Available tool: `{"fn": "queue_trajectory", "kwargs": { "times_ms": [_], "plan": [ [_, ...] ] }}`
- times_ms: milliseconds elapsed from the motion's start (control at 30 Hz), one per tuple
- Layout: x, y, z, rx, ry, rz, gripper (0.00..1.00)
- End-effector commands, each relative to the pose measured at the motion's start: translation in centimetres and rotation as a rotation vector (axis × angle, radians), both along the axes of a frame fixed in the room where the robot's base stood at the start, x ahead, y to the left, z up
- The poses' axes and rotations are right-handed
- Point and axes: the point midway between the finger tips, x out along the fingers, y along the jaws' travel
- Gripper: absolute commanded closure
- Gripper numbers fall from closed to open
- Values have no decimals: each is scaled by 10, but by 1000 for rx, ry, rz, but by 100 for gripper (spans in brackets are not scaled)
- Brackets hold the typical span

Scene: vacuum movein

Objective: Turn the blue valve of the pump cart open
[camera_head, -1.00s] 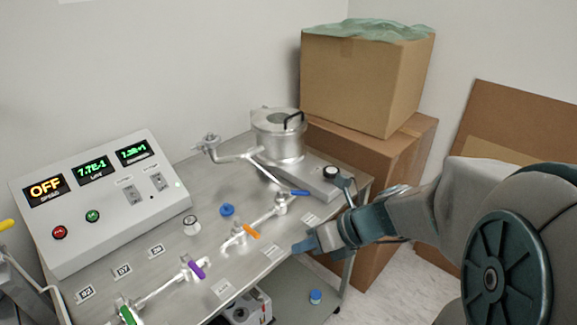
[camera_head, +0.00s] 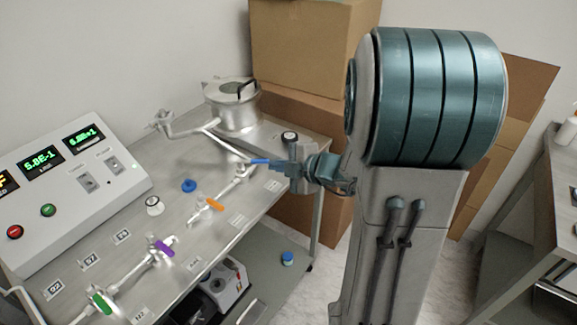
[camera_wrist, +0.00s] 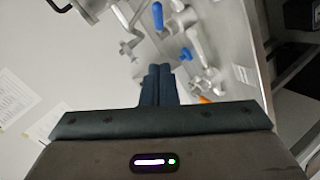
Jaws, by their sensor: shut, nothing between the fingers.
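The pump cart (camera_head: 170,250) has a metal top with pipes and valves. The blue valve handle (camera_head: 259,161) is at the right end of the pipe near the chamber, pointing sideways. My gripper (camera_head: 280,164) is just right of this handle, fingers together. In the head view the tips overlap or nearly touch the handle's right end; I cannot tell contact. In the wrist view my shut fingers (camera_wrist: 158,72) hold nothing, and a long blue handle (camera_wrist: 158,15) is ahead of them, with a visible gap. A smaller blue part (camera_wrist: 186,53) is right of the fingertips.
Orange (camera_head: 215,204), purple (camera_head: 165,248) and green (camera_head: 102,302) handles line the cart's front. A blue knob (camera_head: 189,186) and the metal chamber (camera_head: 233,106) stand behind. Cardboard boxes (camera_head: 310,45) are beyond the cart. Another table (camera_head: 545,205) is at right.

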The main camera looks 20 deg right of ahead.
Motion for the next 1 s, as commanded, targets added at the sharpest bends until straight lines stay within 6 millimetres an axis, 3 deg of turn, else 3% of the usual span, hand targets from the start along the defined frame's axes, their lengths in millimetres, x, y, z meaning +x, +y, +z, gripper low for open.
{"fn": "queue_trajectory", "kwargs": {
  "times_ms": [200,400,1000],
  "plan": [
    [37,27,-21,0,3,6,100],
    [55,18,-33,-4,0,1,100],
    [66,12,-40,-4,-1,1,100]
  ]
}}
